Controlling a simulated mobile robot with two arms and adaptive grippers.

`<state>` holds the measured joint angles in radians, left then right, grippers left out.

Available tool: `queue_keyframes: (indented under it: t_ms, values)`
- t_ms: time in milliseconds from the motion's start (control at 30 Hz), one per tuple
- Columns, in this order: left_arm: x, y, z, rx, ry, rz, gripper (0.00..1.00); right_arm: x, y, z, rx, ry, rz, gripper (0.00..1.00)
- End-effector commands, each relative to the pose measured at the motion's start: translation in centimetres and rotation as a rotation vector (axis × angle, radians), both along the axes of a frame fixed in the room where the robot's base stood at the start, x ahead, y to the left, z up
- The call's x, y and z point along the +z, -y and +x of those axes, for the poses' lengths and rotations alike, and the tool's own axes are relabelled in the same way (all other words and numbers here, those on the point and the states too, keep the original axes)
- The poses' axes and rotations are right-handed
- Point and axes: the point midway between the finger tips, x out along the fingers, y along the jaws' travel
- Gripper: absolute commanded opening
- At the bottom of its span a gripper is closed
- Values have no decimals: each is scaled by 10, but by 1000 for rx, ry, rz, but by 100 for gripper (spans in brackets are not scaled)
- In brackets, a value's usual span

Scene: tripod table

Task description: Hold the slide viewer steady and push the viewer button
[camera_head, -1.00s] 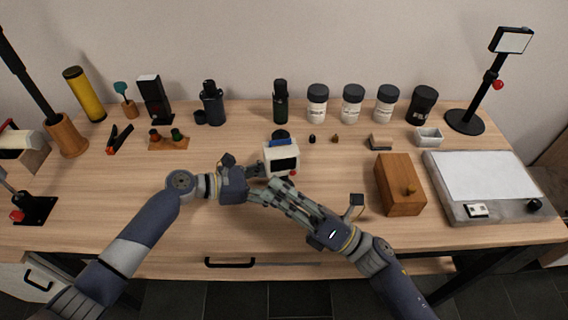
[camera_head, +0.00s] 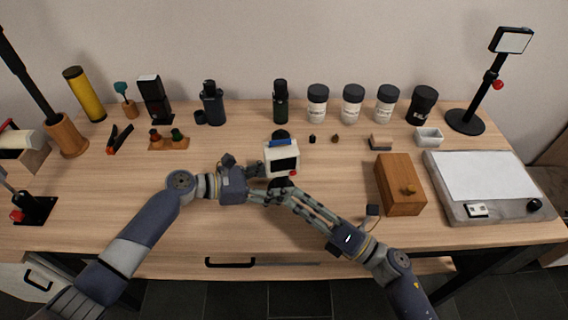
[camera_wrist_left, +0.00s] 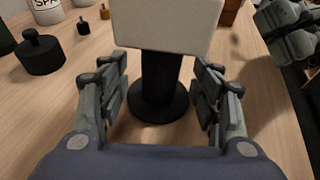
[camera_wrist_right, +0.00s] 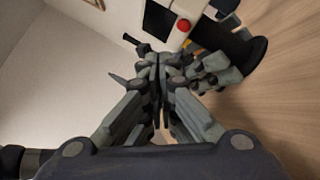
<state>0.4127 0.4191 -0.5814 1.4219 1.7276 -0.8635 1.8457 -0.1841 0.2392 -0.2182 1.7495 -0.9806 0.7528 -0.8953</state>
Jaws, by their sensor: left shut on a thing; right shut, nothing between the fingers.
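The slide viewer (camera_head: 282,158) is a white box with a dark screen and a blue piece on top. It stands upright on a black stem and round base (camera_wrist_left: 160,100). Its red button (camera_wrist_right: 183,25) is at the lower right of its front. My left gripper (camera_head: 262,176) is shut around the viewer's stem from the left, below the box; its fingers flank the stem in the left wrist view. My right gripper (camera_wrist_right: 160,65) is shut and empty. Its fingertips are just in front of and below the box, apart from the button.
A wooden box (camera_head: 400,184) and a grey light panel (camera_head: 485,180) are to the right. Several bottles and jars (camera_head: 318,104) line the back. A small wooden block with red and green pieces (camera_head: 168,142) lies to the left. The table front is bare.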

Motion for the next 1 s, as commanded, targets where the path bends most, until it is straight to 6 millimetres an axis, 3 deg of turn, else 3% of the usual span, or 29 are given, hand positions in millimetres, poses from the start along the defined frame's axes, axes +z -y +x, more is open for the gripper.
queue_keyframes:
  t_ms: [300,1000]
  values:
    - [-1,0,0,1,0,1,45,0,-5,25,1,1,1,0]
    - [0,0,0,1,0,1,45,0,-5,27,1,1,1,0]
